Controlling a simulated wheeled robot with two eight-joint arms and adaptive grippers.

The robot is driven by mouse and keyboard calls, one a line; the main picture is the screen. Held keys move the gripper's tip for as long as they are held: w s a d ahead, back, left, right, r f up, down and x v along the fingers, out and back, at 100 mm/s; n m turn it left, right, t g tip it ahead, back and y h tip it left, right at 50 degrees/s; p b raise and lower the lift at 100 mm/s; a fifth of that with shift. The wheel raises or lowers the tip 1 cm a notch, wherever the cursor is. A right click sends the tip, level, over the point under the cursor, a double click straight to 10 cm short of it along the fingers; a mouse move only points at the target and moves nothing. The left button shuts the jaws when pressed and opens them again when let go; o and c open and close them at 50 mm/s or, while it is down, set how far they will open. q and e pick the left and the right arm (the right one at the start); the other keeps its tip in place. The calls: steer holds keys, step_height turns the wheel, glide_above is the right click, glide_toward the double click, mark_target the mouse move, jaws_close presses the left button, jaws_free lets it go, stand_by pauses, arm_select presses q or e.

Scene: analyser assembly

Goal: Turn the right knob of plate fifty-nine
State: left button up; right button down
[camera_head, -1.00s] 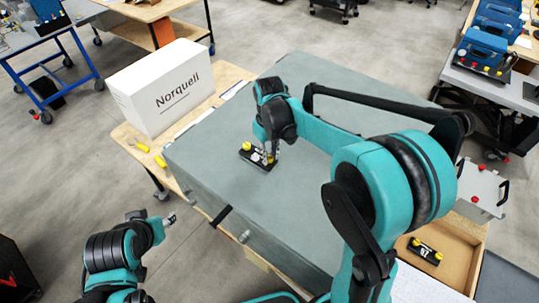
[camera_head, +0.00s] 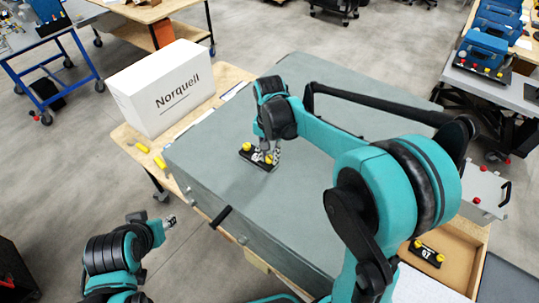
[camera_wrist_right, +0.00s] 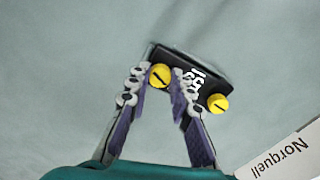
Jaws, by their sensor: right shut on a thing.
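A small black plate (camera_head: 256,162) lies on the grey-green table top; in the wrist view its black face (camera_wrist_right: 181,69) carries a white number, partly covered by a finger, that looks like 59. It has two yellow knobs. My right gripper (camera_head: 270,158) is over the plate's right end and shut on the right knob (camera_wrist_right: 160,75), which sits between the fingertips (camera_wrist_right: 159,78) in the wrist view. The left knob (camera_head: 246,147) is free; it also shows in the wrist view (camera_wrist_right: 217,103). My left gripper (camera_head: 171,220) is away from the table, off its left-front edge, its opening too small to judge.
A white Norquell box (camera_head: 165,88) and yellow-handled tools (camera_head: 160,161) stand on a wooden table at the left. Another numbered black plate (camera_head: 427,253) with yellow knobs lies in a wooden tray (camera_head: 460,247) at the right. The table top around the plate is clear.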

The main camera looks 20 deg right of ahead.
mark_target(270, 158)
steer(key=m, duration=1.3)
steer(key=shift+w+m, duration=0.1)
steer(key=shift+m, duration=0.3)
steer(key=m, duration=0.6)
steer(key=shift+b, duration=0.3)
steer(key=m, duration=0.6)
steer(key=shift+m, duration=0.3)
steer(key=c, duration=1.3)
jaws_free()
step_height(270, 158, up, 12)
steer(key=shift+r, duration=0.1)
